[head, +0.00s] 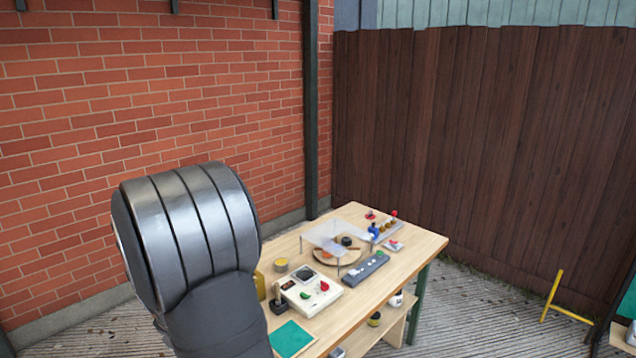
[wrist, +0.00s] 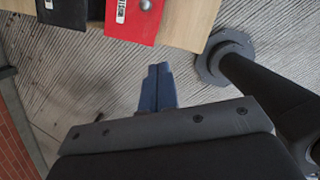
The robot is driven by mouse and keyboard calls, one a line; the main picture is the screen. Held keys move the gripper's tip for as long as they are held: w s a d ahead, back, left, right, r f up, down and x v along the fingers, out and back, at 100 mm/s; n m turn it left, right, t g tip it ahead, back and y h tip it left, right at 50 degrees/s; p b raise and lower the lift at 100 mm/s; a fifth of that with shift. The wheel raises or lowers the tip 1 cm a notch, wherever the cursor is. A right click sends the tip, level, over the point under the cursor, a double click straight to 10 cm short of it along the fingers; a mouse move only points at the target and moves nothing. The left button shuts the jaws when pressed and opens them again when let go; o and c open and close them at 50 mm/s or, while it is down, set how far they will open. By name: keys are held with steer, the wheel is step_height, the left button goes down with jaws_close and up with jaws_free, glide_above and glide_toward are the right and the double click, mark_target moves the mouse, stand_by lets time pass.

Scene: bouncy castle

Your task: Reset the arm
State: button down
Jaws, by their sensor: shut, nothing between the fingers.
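My arm fills the left and lower front of the head view; my gripper is not seen there. In the wrist view my gripper (wrist: 157,88) shows as blue fingers pressed together, shut and empty. It points over the grey ridged floor (wrist: 90,85), apart from the wooden surface at the top of that view. On that surface lie a red item (wrist: 133,18) with a white label and a silver knob, and a black item (wrist: 62,12) beside it.
A wooden table (head: 410,240) holds a white control box (head: 308,292), a grey strip (head: 364,269), a clear stand (head: 338,233) over a round board, and a green pad (head: 291,338). A brick wall (head: 200,100) and a wooden fence (head: 480,150) stand behind. A yellow frame (head: 553,295) is at right.

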steer(key=w+f, duration=0.2)
steer(key=f, duration=0.1)
steer(key=w+f, duration=0.2)
steer(key=f, duration=0.1)
steer(key=w+d+f, duration=0.1)
steer(key=w+f, duration=0.1)
steer(key=f, duration=0.1)
steer(key=shift+d+f, duration=0.1)
steer(key=shift+s+a, duration=0.35)
steer(key=shift+s, duration=0.3)
steer(key=s+m, duration=0.1)
steer(key=s+a+m, duration=0.1)
steer(key=m, duration=0.1)
steer(key=shift+a+h, duration=0.2)
steer(key=shift+h, duration=0.1)
steer(key=s+a+m+g+h, duration=0.1)
steer(key=s+a+m+g, duration=0.1)
steer(key=a+m, duration=0.6)
steer(key=shift+m, duration=1.9)
steer(key=shift+s, duration=0.15)
